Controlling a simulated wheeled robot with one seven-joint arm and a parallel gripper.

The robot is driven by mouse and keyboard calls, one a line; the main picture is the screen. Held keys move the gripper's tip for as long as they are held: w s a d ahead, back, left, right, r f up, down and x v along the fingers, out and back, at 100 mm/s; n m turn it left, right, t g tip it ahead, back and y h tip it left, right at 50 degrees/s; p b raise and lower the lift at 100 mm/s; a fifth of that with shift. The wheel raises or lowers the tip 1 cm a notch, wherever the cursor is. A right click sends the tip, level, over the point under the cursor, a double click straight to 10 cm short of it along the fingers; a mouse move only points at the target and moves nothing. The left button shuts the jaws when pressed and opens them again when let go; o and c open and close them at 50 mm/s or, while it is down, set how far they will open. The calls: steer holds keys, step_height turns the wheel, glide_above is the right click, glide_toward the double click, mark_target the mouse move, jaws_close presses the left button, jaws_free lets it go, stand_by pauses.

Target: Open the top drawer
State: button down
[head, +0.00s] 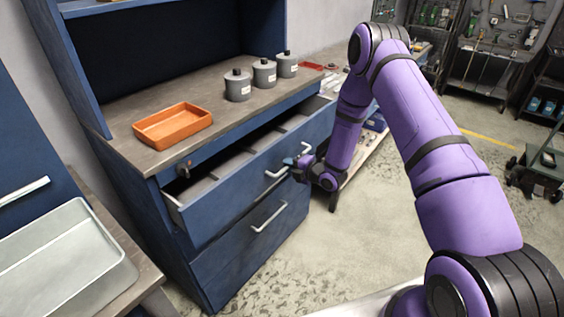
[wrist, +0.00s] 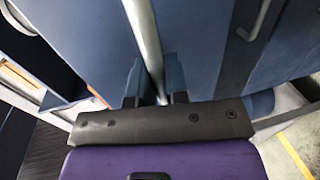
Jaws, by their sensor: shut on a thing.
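The top drawer (head: 243,178) of the blue cabinet stands pulled out, with its grey divided inside in view in the head view. Its front also fills much of the wrist view (wrist: 84,50). My gripper (head: 301,162) is at the drawer's front. In the wrist view my gripper (wrist: 156,88) is shut on the drawer's pale bar handle (wrist: 145,35), which passes between the two fingers.
The closed lower drawer (head: 250,238) has its own handle (head: 269,216). An orange tray (head: 173,125) and three grey canisters (head: 264,75) stand on the worktop (head: 215,108). A pale tray (head: 62,262) sits at lower left. The floor (head: 340,235) before the cabinet is clear.

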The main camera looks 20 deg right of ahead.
steer(key=f+v, duration=0.2)
steer(key=v, duration=0.7)
steer(key=f+v, duration=0.1)
steer(key=v, duration=0.8)
steer(key=shift+s+d+f, duration=0.25)
steer(key=shift+s+f, duration=0.1)
steer(key=shift+s, duration=0.05)
steer(key=c, duration=1.1)
jaws_free()
steer(key=shift+c, duration=0.2)
steer(key=v, duration=1)
steer(key=shift+s+d, duration=0.2)
steer(key=shift+s, duration=0.1)
